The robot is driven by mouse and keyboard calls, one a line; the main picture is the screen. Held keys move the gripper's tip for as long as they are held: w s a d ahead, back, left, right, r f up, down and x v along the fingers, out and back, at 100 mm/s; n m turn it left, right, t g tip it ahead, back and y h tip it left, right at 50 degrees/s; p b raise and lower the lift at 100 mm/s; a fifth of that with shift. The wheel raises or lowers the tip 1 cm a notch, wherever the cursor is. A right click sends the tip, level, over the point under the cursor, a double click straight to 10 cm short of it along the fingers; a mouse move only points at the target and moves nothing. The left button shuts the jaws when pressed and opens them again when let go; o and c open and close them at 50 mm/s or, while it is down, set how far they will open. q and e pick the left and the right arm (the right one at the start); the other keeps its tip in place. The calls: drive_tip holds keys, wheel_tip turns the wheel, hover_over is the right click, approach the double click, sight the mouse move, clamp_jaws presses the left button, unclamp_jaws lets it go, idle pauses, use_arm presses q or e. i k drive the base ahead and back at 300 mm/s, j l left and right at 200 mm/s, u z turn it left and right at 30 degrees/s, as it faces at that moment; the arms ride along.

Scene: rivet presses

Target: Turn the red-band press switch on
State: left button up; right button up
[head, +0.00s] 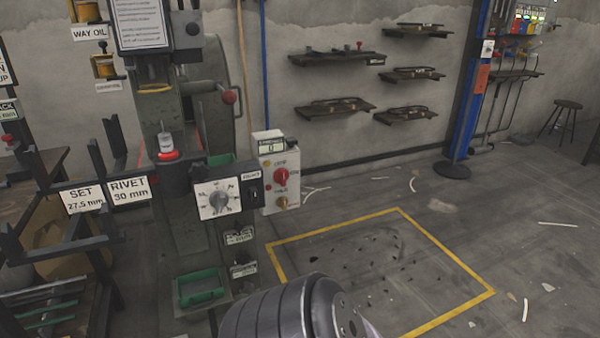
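A green-grey press (150,110) stands at the left, with a red band (168,155) around its ram below a clear part. On its front is a white dial plate (218,198) with a grey knob. Right of the dial is a small black switch plate (254,190) under a white label; its position is too small to tell. Next to it is a pale control box (279,175) with a display reading 0, a red knob (281,175) and a brass-coloured knob (281,203). Neither gripper shows; only a grey ribbed part of my arm enters at the bottom.
A green bin (200,288) sits low on the press. A yellow-outlined floor area (370,265) with small dark bits lies to the right. Wall shelves (335,107) hang behind.

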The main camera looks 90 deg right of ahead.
sight(280, 175)
drive_tip(key=z, duration=2.6)
